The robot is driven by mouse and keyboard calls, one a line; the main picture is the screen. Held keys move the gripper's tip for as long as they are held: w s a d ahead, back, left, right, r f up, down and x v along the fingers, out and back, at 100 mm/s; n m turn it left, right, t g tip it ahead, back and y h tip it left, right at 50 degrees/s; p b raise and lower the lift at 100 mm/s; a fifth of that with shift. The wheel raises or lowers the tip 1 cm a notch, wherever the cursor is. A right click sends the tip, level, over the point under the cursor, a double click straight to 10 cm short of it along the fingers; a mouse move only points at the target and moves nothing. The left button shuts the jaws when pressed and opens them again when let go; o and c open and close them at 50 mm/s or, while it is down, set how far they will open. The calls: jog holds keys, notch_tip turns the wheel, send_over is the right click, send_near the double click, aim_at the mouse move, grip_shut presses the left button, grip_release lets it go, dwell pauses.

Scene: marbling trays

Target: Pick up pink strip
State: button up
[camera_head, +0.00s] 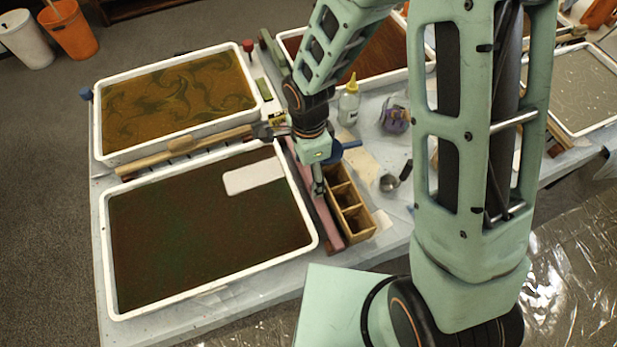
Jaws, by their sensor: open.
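The pink strip (325,222) is long and narrow. It lies on the table between the near dark marbling tray (312,228) and a wooden compartment box (366,226). My gripper (318,188) points down over the strip, near its middle. It is open, and I see nothing held in it. The fingertips are small in this view, and I cannot tell whether they touch the strip. My gripper and wrist hide part of the strip's upper stretch.
The box stands close to the strip's right side. A white card (253,177) lies in the near tray. A yellow-brown tray (97,130) is behind it. A yellow-capped bottle (348,106), a purple item (395,117) and a metal scoop (389,182) are right of my wrist.

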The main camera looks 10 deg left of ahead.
jog(key=c, duration=1.1)
